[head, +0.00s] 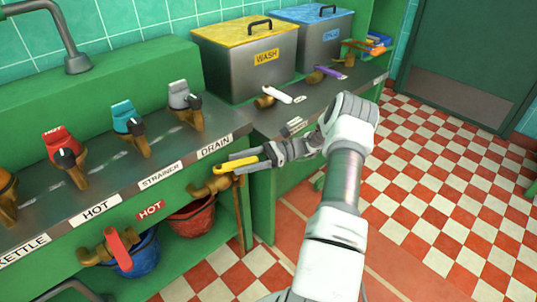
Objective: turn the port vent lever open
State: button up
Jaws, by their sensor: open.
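A yellow lever (236,164) sits on a brass valve (213,186) at the counter's front edge, below the DRAIN label. My gripper (243,163) is open, with its fingers along either side of the yellow lever; I cannot tell whether they touch it. Other levers are a red one (119,249) on a brass valve at lower left, a white one (277,94) below the WASH tank, and a purple one (328,72) further back. I can read no label saying port vent, so which lever it is cannot be told.
Red, teal and grey-handled taps (129,118) line the left counter. The yellow-lidded WASH tank (225,70) and a blue-lidded tank (325,50) stand behind. Red (193,222) and blue (140,258) buckets sit below the counter. The checkered floor (450,170) at right is clear.

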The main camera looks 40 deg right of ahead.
jog(key=v, duration=1.5)
jog(key=shift+s+d, duration=0.2)
jog(key=shift+c, duration=0.3)
